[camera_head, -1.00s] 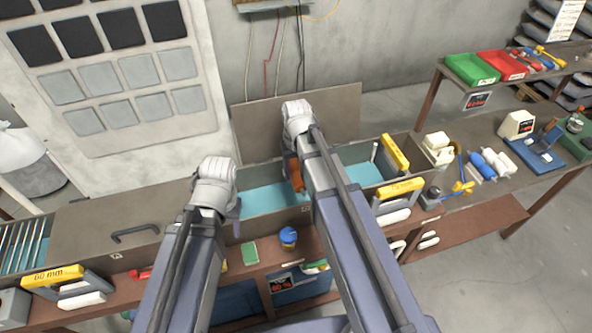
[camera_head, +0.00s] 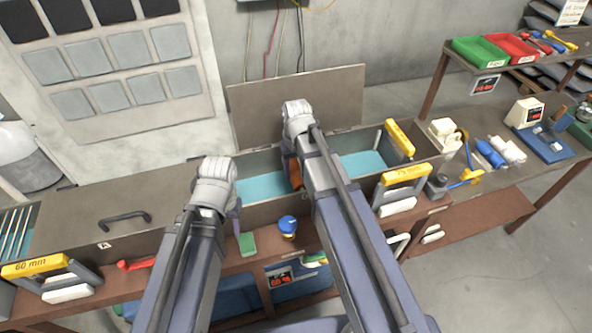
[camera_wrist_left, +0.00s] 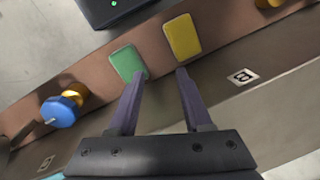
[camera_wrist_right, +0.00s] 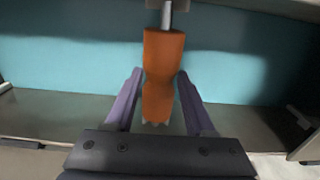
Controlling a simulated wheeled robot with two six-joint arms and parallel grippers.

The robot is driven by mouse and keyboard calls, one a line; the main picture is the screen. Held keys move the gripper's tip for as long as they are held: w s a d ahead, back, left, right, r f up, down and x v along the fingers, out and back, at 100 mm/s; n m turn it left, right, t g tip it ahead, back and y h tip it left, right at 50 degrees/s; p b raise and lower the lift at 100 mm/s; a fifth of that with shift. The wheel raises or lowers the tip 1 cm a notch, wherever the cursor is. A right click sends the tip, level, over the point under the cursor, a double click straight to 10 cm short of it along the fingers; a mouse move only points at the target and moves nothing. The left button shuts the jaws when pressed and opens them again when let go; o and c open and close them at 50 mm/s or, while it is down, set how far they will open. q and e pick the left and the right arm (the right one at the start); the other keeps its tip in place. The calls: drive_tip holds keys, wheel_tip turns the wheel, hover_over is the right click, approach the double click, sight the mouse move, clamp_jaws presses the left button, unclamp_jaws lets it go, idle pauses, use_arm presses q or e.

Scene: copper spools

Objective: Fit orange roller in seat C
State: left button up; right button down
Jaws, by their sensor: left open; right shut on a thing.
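My right gripper (camera_wrist_right: 160,88) is shut on the orange roller (camera_wrist_right: 164,58). The roller has a narrowed waist and a metal pin at its far end. In the right wrist view it hangs over the blue-floored trough (camera_wrist_right: 70,60). In the head view my right arm mostly hides it, leaving an orange sliver (camera_head: 294,172). My left gripper (camera_wrist_left: 159,74) is open and empty over the front ledge, its fingertips near a green block (camera_wrist_left: 127,62) and a yellow block (camera_wrist_left: 182,38). I cannot make out which part of the trough is seat C.
A closed brown lid (camera_head: 150,215) marked A covers the left of the trough; a raised lid (camera_head: 255,105) stands behind. Yellow-topped handles (camera_head: 399,138) flank the trough. A blue-capped knob (camera_head: 288,224) stands on the front ledge. Tools and bins (camera_head: 480,52) are at the right.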

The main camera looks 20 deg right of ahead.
use_arm(q)
drive_tip(key=shift+f+b, duration=0.4)
drive_tip(key=shift+f, duration=0.1)
use_arm(e)
drive_tip(key=shift+f, duration=0.55)
drive_tip(key=shift+c, duration=0.9)
unclamp_jaws()
use_arm(q)
drive_tip(key=shift+r, duration=0.1)
use_arm(e)
drive_tip(key=shift+r, duration=0.1)
wheel_tip(320, 180, up, 8)
drive_tip(key=p, duration=0.8)
use_arm(q)
wheel_tip(320, 180, up, 8)
drive_tip(key=shift+f, duration=0.25)
use_arm(e)
drive_tip(key=shift+f, duration=0.2)
